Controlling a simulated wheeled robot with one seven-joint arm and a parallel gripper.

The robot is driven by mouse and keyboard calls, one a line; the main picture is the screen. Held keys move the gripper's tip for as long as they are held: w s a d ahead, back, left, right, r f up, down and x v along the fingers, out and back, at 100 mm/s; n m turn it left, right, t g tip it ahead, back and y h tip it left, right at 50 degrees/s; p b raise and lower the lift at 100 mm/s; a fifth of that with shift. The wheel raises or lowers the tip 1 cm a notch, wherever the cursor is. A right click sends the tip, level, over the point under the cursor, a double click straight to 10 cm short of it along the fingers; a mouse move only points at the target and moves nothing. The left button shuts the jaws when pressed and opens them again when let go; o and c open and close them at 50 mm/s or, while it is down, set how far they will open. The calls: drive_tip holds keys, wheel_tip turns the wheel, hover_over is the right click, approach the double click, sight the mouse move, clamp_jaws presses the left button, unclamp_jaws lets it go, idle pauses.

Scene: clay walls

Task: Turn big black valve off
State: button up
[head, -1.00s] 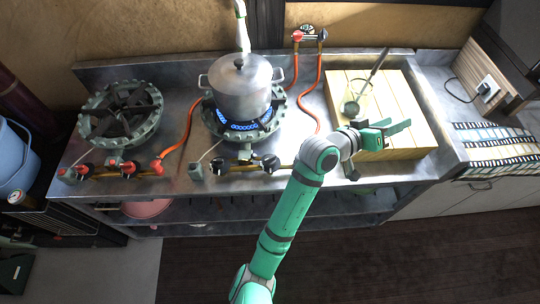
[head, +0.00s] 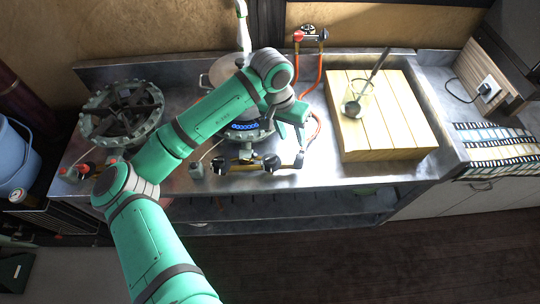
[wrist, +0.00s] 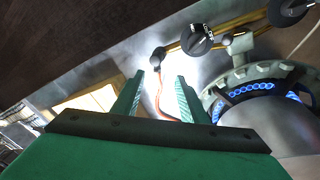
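The lit burner has a brass pipe in front with two black knob valves, a left one (head: 218,165) and a right one (head: 271,162). In the wrist view they show at upper right, the nearer knob (wrist: 195,40) and the farther knob (wrist: 287,11). I cannot tell which is the big black valve. My gripper (head: 291,134) is above the counter, just behind the pipe's right end. In the wrist view my gripper (wrist: 160,82) is open and empty, its fingers apart from the knobs. A black hose fitting (wrist: 157,57) lies just beyond the fingertips.
A metal pot (head: 222,70), partly hidden by my arm, stands on the burner with blue flames (head: 243,126). An orange hose (head: 316,128) runs near my gripper. An unlit burner (head: 120,115) is left.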

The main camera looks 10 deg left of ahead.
drive_tip(key=g+y, duration=0.1)
drive_tip(key=y, duration=0.1)
hover_over(270, 157)
drive_tip(key=shift+n, duration=0.4)
wheel_tip(270, 157, down, 9)
drive_tip(key=shift+f, duration=0.35)
drive_tip(key=shift+a+f, duration=0.1)
drive_tip(key=shift+f, duration=0.15)
drive_tip(key=c, duration=0.8)
